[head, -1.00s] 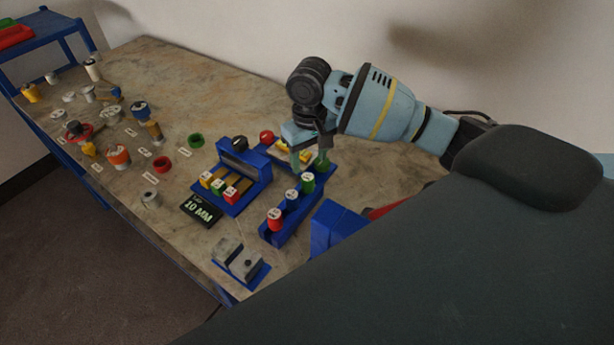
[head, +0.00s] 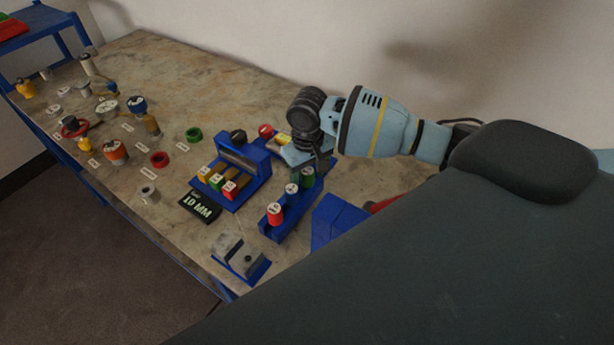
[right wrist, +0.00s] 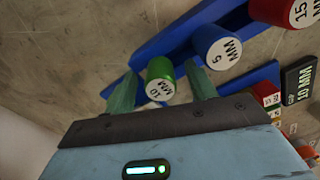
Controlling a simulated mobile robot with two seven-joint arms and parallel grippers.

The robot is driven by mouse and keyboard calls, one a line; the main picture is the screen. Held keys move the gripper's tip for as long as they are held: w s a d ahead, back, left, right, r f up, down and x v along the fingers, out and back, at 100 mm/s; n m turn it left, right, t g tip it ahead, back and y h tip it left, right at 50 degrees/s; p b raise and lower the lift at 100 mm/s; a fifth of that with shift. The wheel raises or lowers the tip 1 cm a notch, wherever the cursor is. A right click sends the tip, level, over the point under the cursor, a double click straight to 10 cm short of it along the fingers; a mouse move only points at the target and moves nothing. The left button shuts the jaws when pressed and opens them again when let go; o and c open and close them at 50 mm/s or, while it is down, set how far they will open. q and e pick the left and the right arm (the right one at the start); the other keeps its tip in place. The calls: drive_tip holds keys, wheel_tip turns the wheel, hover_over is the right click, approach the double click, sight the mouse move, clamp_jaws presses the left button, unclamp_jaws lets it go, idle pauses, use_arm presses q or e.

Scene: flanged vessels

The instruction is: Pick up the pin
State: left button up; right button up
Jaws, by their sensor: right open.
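A blue rack (head: 264,228) holds three upright pins in a row: a red pin (head: 274,213), a blue pin (head: 291,196) and a green pin (head: 307,179). In the right wrist view the green pin (right wrist: 161,74) reads 10 MM, the blue pin (right wrist: 213,45) 5 MM and the red pin (right wrist: 285,10) 15 MM. My right gripper (right wrist: 160,72) is open, with one finger on each side of the green pin and gaps to it. In the head view the right gripper (head: 308,160) partly covers the green pin. My left gripper is out of view.
A black sign (head: 199,206) reads 10 MM. A blue fixture (head: 258,160) with coloured blocks stands just left of the rack. A grey slotted block (head: 240,256) sits near the front edge. Several labelled parts cover the table's left side.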

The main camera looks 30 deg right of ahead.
drive_tip(key=c, duration=1.1)
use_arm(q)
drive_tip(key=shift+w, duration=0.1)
use_arm(e)
drive_tip(key=shift+r, duration=0.15)
wheel_tip(320, 180, up, 9)
drive_tip(key=shift+f+p, duration=0.1)
drive_tip(key=shift+p, duration=0.35)
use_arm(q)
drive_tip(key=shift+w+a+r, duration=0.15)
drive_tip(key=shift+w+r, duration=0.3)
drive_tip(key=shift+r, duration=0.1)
use_arm(e)
drive_tip(key=shift+r, duration=0.5)
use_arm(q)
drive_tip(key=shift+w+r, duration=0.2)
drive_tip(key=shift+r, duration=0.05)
use_arm(e)
drive_tip(key=shift+s+a+r, duration=0.4)
drive_tip(key=shift+s+a, duration=1)
drive_tip(key=shift+s, duration=0.4)
drive_tip(key=shift+s+a+r, duration=0.35)
drive_tip(key=shift+s+a, duration=1.05)
drive_tip(key=shift+s, duration=0.35)
drive_tip(key=shift+s+a+r, duration=0.4)
drive_tip(key=shift+s+a, duration=1)
drive_tip(key=shift+s, duration=0.4)
